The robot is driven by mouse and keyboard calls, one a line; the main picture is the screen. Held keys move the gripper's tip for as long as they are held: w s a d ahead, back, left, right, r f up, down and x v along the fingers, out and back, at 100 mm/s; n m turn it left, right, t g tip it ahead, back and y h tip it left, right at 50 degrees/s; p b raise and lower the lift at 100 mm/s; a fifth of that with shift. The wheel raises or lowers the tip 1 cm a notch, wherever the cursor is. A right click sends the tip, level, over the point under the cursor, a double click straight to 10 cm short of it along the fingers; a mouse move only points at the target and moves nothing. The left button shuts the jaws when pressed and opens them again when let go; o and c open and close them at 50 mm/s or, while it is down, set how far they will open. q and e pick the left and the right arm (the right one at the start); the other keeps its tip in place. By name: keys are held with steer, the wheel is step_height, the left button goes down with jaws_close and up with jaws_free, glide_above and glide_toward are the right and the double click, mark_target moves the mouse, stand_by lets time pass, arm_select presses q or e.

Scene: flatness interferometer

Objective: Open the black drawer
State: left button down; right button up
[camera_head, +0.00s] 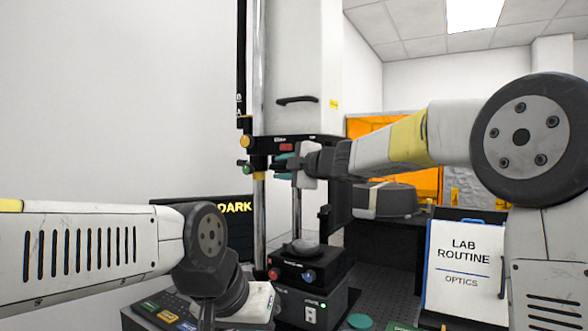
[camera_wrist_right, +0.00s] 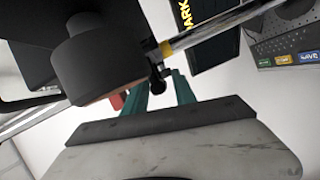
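I cannot tell for sure which part is the black drawer. A black box (camera_head: 312,301) with a white switch plate forms the instrument's base, under a black stage unit (camera_head: 298,271) with a red and a blue knob. No drawer is seen pulled out. My right gripper (camera_head: 283,166) is raised at the instrument's upper head, near a red button. In the right wrist view its teal fingers (camera_wrist_right: 160,90) stand apart, with a small black knob (camera_wrist_right: 157,81) showing between or behind them. My left gripper (camera_head: 268,302) is low, left of the base; its fingertips are mostly hidden.
A chrome column (camera_head: 259,210) stands left of the stage. A black panel marked DARK (camera_head: 235,207) is behind it. A control panel (camera_head: 165,312) with coloured keys lies at lower left. A LAB ROUTINE sign (camera_head: 462,265) stands right, with a dark perforated tabletop (camera_head: 385,290) between.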

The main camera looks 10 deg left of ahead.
steer(key=shift+c, duration=0.2)
jaws_close()
steer(key=shift+f, duration=0.1)
stand_by(1.2)
